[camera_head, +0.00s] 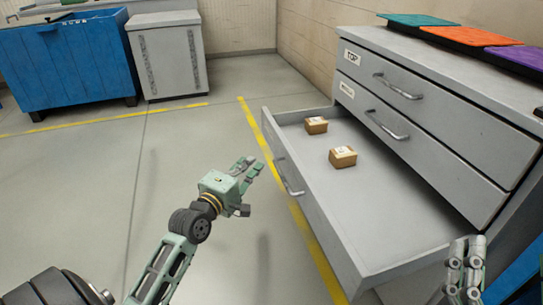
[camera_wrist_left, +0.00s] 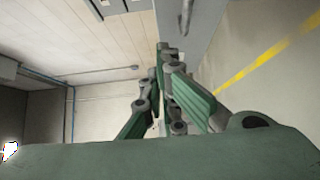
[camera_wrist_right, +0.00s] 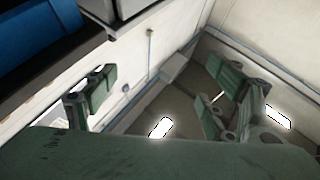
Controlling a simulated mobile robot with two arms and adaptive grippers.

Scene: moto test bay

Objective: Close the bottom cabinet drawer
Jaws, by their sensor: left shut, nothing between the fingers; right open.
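The grey cabinet (camera_head: 425,80) stands at the right, and its bottom drawer (camera_head: 395,220) is pulled far out. The drawer's front bears a bar handle (camera_head: 289,178). Two small brown boxes, one farther back (camera_head: 316,125) and one nearer (camera_head: 343,157), lie inside the drawer. My left gripper (camera_head: 252,166) is shut and empty, in front of the drawer, a little left of the handle and apart from it. Its closed fingers (camera_wrist_left: 168,88) also show in the left wrist view. My right gripper (camera_head: 467,265) is open at the lower right, by the drawer's near side; its spread fingers (camera_wrist_right: 155,100) show in the right wrist view.
The cabinet's two upper drawers, top (camera_head: 400,86) and middle (camera_head: 388,122), are shut. Green (camera_head: 415,19), orange (camera_head: 473,36) and purple (camera_head: 518,55) trays lie on top. A blue bin (camera_head: 70,60) and grey unit (camera_head: 170,55) stand at the back left. The floor left of the drawer is clear.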

